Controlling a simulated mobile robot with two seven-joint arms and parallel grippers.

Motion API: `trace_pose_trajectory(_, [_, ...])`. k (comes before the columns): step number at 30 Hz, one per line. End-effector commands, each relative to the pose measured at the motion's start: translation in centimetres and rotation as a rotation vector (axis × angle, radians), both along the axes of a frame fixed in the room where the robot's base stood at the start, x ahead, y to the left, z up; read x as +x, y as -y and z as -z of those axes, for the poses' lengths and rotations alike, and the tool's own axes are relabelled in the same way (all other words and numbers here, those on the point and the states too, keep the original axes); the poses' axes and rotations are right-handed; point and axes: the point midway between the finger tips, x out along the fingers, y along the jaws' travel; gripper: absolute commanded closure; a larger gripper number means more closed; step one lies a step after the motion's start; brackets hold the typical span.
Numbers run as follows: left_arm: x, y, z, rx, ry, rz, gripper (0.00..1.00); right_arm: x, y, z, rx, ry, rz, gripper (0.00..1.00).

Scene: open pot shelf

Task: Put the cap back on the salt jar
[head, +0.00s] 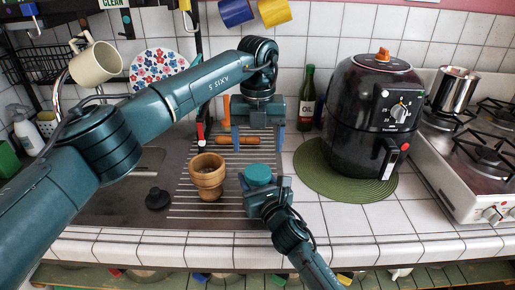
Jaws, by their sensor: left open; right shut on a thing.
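The salt jar appears to be the brown wooden pot (207,180), standing upright and open at the top on the ribbed drainboard. A round teal lid, apparently the cap (258,173), is held in my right gripper (262,184), just right of the jar and apart from it. My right gripper is shut on this cap, and its fingers partly hide the cap's lower side. My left gripper (258,138) points down behind the cap, further back over the drainboard.
A black air fryer (370,115) stands on a green round mat (320,178) at right, beside the stove (470,165). A dark oil bottle (306,100) is behind. A black plug (157,198) lies left of the jar. The tiled front counter (350,220) is clear.

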Motion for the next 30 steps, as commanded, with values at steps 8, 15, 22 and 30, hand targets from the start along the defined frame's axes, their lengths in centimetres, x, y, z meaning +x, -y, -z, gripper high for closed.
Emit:
trace_pose_trajectory(8, [0.0, 0.0, 0.0, 0.001, -0.001, -0.006, 0.24, 0.0, 0.0, -0.1, 0.0, 0.001, 0.0, 1.0])
trace_pose_trajectory(15, [-0.1, 0.0, 2.1, 0.001, -0.005, -0.005, 0.24, 0.0, 0.0, -0.1, 0.001, 0.002, 0.0, 1.0])
trace_pose_trajectory(22, [-0.1, 0.0, 5.8, 0.001, -0.004, -0.004, 0.24, 0.0, 0.0, -0.1, 0.001, 0.002, 0.0, 1.0])
trace_pose_trajectory(30, [0.0, 0.0, 7.9, 0.001, -0.002, -0.004, 0.24, 0.0, 0.0, -0.1, 0.001, 0.002, 0.0, 1.0])
